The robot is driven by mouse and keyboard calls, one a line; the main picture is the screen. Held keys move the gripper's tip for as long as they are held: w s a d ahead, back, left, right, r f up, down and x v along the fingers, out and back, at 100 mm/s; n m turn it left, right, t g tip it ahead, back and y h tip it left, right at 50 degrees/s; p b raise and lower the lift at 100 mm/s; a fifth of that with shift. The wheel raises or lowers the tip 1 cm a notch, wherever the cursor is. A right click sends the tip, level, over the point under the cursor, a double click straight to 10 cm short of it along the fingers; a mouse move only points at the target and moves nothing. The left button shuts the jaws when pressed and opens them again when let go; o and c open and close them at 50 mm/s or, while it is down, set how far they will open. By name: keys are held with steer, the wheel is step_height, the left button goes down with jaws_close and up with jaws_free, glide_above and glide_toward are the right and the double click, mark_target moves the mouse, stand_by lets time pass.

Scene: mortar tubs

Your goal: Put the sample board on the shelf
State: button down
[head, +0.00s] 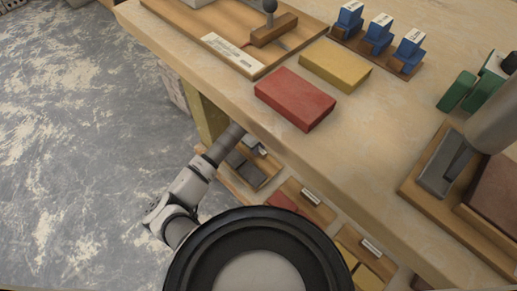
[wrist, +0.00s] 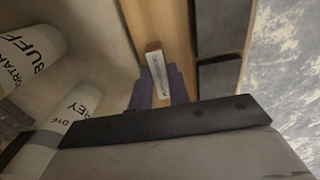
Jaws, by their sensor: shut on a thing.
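The sample board (wrist: 170,22) is a wooden board with dark grey bricks along one side and a small white-labelled grip at its end. In the wrist view the two purple fingers of my gripper (wrist: 160,88) are shut on that grip. In the head view the grey-brick board (head: 246,170) shows at the end of my arm, below the bench edge; my fingers are hard to make out there. It is beside similar boards with red bricks (head: 281,202) and yellow bricks (head: 367,279) at the low shelf level. The shelf surface is mostly hidden, so I cannot tell whether the board touches it.
The bench (head: 350,150) overhangs this low space and holds a red brick (head: 294,98), a yellow brick (head: 335,65) and several blue blocks. Tubs marked buff (wrist: 30,55) and grey (wrist: 70,125) stand left in the wrist view. Open floor (head: 80,150) lies left.

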steer(key=shift+f, duration=0.8)
steer(key=shift+f, duration=0.1)
steer(key=c, duration=1.3)
jaws_free()
step_height(320, 180, up, 12)
steer(key=shift+r+p, duration=0.1)
steer(key=shift+p, duration=0.65)
